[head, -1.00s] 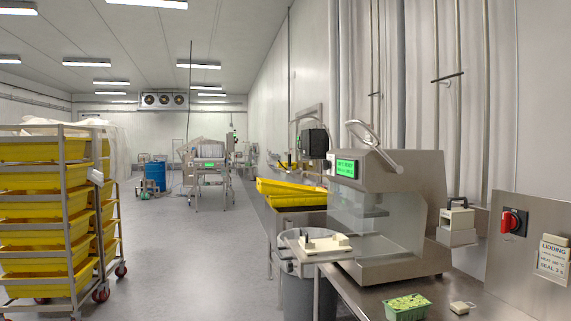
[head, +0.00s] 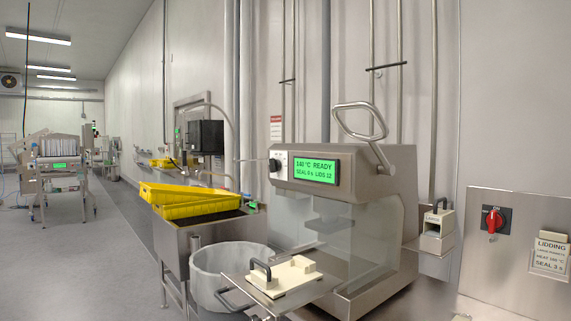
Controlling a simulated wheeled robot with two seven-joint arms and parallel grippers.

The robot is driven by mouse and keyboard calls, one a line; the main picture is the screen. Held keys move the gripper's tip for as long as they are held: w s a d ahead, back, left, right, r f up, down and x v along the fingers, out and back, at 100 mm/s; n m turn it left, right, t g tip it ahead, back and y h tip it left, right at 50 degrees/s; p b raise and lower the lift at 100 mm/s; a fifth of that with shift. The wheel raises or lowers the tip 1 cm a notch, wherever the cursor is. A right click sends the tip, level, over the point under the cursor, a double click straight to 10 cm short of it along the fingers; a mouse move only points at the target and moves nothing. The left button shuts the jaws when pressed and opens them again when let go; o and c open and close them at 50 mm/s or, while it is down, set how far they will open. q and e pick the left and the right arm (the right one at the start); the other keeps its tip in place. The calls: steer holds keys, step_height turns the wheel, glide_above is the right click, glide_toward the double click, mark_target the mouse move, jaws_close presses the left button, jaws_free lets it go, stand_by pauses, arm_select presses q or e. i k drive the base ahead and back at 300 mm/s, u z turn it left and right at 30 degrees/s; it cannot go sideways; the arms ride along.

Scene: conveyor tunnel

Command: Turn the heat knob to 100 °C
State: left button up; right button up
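The lidding machine (head: 345,189) stands on the right, a steel press with a raised looped handle (head: 362,122) on top. Its green display (head: 317,171) appears to read 140 °C READY, SEAL 0 s, LIDS 12; the small digits are not sharp. A dark knob (head: 275,165) sits on a pale plate left of the display, probably the heat knob; its pointer and scale are too small to read. A placard (head: 550,256) at the far right says LIDDING, with a heat line and a seal line. Neither of my grippers is in view.
A red rotary switch (head: 492,221) is on the steel panel at right. A pale tray carrier with a black handle (head: 281,276) juts out in front of the machine. A lined bin (head: 221,276) and yellow trays (head: 196,201) stand left of it.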

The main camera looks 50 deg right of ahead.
mark_target(275, 165)
steer(key=z, duration=1)
steer(key=i, duration=0.95)
steer(key=z, duration=1)
